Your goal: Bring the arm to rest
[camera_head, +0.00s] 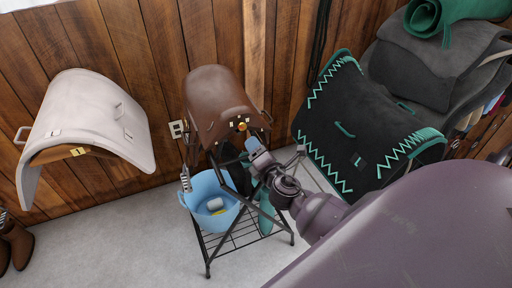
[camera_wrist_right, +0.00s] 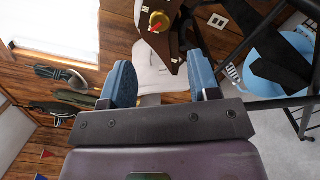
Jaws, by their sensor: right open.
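My right gripper (camera_head: 256,148) reaches in from the right in the head view, beside the front edge of the brown leather-topped stand (camera_head: 215,98). In the right wrist view its two blue fingers (camera_wrist_right: 161,80) stand apart, with nothing between them. A small gold and red item (camera_wrist_right: 158,20) is on the brown stand beyond the fingertips; it also shows in the head view (camera_head: 241,126). The gripper appears apart from it. My left gripper is in neither view.
A light blue bucket (camera_head: 200,187) with a few things inside stands on the stand's lower wire shelf (camera_head: 228,238). A pale saddle pad (camera_head: 90,110) hangs at the left wall. A black pad with green trim (camera_head: 360,125) is at the right.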

